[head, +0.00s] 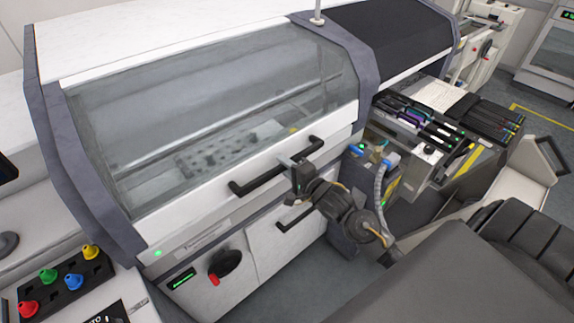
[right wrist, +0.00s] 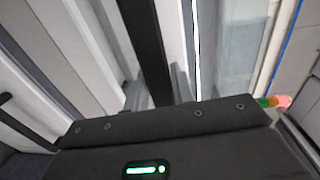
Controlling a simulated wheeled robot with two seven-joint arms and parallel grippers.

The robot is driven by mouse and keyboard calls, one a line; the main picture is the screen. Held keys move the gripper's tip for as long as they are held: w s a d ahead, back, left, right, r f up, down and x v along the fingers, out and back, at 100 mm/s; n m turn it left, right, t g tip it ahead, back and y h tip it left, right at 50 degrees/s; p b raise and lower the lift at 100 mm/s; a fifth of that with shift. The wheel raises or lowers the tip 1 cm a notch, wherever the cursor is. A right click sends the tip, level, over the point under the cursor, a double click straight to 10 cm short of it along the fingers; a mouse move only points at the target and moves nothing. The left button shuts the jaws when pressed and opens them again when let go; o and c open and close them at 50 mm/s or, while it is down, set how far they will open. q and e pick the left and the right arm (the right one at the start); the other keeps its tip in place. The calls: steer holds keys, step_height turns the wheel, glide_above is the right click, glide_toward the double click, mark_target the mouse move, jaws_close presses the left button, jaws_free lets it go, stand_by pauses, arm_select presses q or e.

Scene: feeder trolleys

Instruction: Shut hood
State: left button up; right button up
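The hood (head: 230,110) is a white-framed cover with a large clear window on the machine at centre left. It looks down, its front lower edge close against the machine body. A black bar handle (head: 262,181) runs along its front panel. My right gripper (head: 299,164) is at the right part of this handle. In the right wrist view the dark handle bar (right wrist: 146,40) runs down between my grey fingertips (right wrist: 160,86), which sit close on both sides of it. My left gripper is not in view.
A second black handle (head: 296,217) is on the cabinet door below. A red-handled rotary switch (head: 222,267) is at the lower front. A feeder trolley (head: 440,140) stands at the right. A box with coloured buttons (head: 62,283) is at lower left.

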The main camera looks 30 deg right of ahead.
steer(key=o, duration=0.4)
steer(key=shift+w+r, duration=0.1)
steer(key=shift+w, duration=0.05)
steer(key=shift+s, duration=0.55)
steer(key=s+d+b, duration=0.1)
steer(key=s+b, duration=0.2)
steer(key=s, duration=0.6)
steer(key=shift+s+d+r, duration=0.25)
steer(key=shift+s+r, duration=0.1)
